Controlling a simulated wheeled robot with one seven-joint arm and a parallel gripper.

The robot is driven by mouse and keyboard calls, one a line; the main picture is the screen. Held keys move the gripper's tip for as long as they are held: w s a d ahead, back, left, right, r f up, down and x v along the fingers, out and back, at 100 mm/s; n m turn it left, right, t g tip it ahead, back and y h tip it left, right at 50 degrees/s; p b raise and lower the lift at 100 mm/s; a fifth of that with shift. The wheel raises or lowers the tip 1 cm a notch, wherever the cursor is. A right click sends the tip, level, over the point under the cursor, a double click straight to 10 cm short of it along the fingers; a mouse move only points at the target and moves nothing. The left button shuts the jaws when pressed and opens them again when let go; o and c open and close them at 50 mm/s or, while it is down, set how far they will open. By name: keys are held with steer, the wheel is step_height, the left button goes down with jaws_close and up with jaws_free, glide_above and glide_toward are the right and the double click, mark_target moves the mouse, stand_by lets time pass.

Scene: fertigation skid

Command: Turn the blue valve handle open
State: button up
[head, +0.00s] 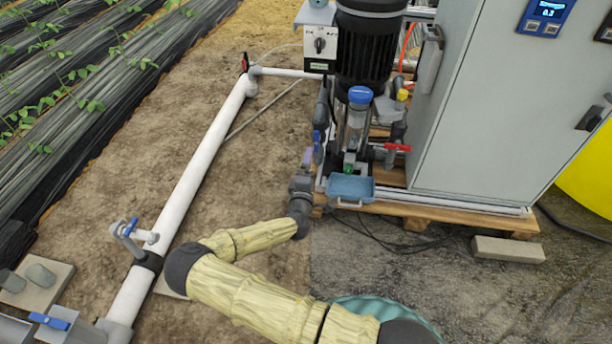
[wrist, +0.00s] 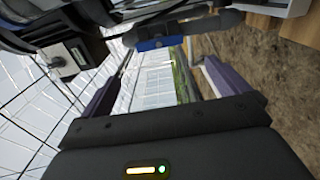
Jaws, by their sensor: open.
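A blue valve handle (head: 317,140) sits on the grey pipework at the left side of the skid, just beyond my gripper. In the wrist view, a blue handle (wrist: 152,43) lies against a dark grey pipe, ahead of the fingertips. My gripper (head: 308,158) has purple fingers and reaches up toward the handle from below in the head view. In the wrist view my gripper (wrist: 165,62) is open, with nothing seen held between its fingers. Whether a fingertip touches the handle I cannot tell.
A blue tray (head: 351,187) and a red handle (head: 397,148) are right of my gripper. The grey cabinet (head: 490,100) stands farther right. Other blue handles (head: 130,227) (head: 50,320) are on the white pipe (head: 195,165) and at lower left. Bare soil lies between pipe and skid.

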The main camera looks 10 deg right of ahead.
steer(key=p+v, duration=0.1)
steer(key=v, duration=0.3)
steer(key=shift+s+a, duration=0.15)
steer(key=shift+s, duration=0.25)
